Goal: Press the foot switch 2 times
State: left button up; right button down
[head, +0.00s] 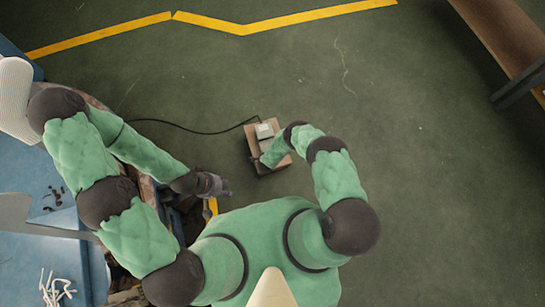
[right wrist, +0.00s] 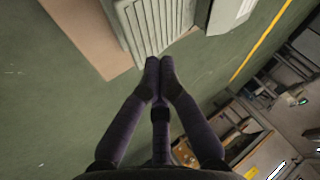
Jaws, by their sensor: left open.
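The foot switch (head: 264,131) is a pale grey box with a ribbed pedal on a tan board (head: 263,168) on the floor. My right arm covers part of it in the head view. In the right wrist view the ribbed grey pedal (right wrist: 152,22) is at the top. My right gripper (right wrist: 160,64) has its fingertips together and empty, at the pedal's near edge; I cannot tell whether they touch it. My left gripper (head: 218,186) is open and empty, left of and nearer than the board.
A black cable (head: 190,130) runs left from the switch. Blue surfaces (head: 30,170) stand at the left, with small dark parts and white strips on them. A brown beam (head: 505,35) is at the upper right. Yellow tape (head: 245,28) crosses the green floor, which is clear at right.

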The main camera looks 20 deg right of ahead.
jog(key=shift+s+f, duration=0.1)
jog(key=shift+f, duration=0.5)
jog(key=shift+f, duration=0.15)
dwell(1.0)
jog(key=shift+f, duration=0.25)
jog(key=shift+s+f, duration=0.2)
jog(key=shift+f, duration=0.45)
jog(key=shift+s+f, duration=0.2)
jog(key=shift+f, duration=0.45)
dwell(1.7)
jog(key=shift+r, duration=0.1)
dwell(0.3)
jog(key=shift+r, duration=0.1)
jog(key=shift+w+r+p, duration=0.2)
jog(key=shift+r+p, duration=0.25)
jog(key=shift+r, duration=0.35)
jog(key=shift+w+r+p, duration=0.2)
jog(key=shift+r+p, duration=0.25)
jog(key=shift+r, duration=0.3)
jog(key=shift+r, duration=0.1)
